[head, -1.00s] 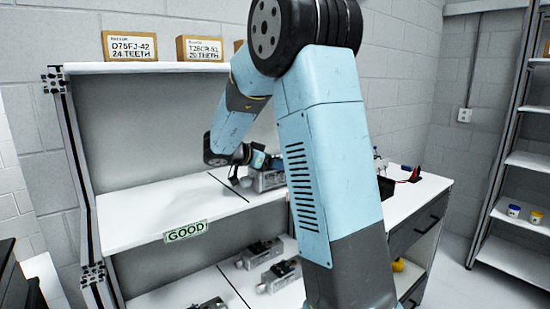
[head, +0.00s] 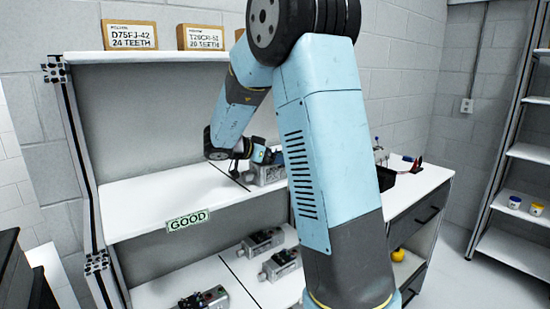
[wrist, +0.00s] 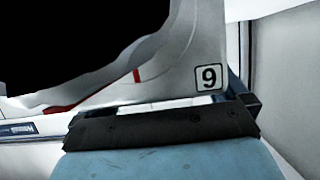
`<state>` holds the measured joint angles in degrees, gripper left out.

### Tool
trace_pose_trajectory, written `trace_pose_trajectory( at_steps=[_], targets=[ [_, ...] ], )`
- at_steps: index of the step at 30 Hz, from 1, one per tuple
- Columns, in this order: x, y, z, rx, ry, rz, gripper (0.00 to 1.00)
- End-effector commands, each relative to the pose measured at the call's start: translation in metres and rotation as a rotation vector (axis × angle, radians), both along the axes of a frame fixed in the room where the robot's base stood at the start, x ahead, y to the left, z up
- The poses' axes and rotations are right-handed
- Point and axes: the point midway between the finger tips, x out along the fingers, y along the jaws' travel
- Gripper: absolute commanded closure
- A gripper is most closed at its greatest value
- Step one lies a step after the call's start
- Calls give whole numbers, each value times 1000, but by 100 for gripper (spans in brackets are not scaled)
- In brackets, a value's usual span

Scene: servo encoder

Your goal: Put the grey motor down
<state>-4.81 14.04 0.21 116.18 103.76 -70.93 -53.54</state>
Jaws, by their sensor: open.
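The grey motor (head: 266,175) rests on the white upper shelf, at the right of the GOOD label and partly hidden behind my arm. My gripper (head: 262,157) is at the motor's top, with its jaws open; the head view is too small to show whether they touch it. A large black shape covers the upper left there, and the fingertips cannot be made out.
The upper shelf (head: 150,198) is bare to the left of the motor. Several similar motors (head: 262,241) lie on the lower shelf. A cabinet (head: 415,205) with a black bin stands at the right. Labelled boxes (head: 130,35) sit on top.

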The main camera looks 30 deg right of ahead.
Motion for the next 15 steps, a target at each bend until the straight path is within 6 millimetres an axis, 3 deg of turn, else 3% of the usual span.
trace_pose_trajectory(
  at_steps=[15],
  targets=[
    [-16, 79, 34, 0, -2, 2, 0]
  ],
)
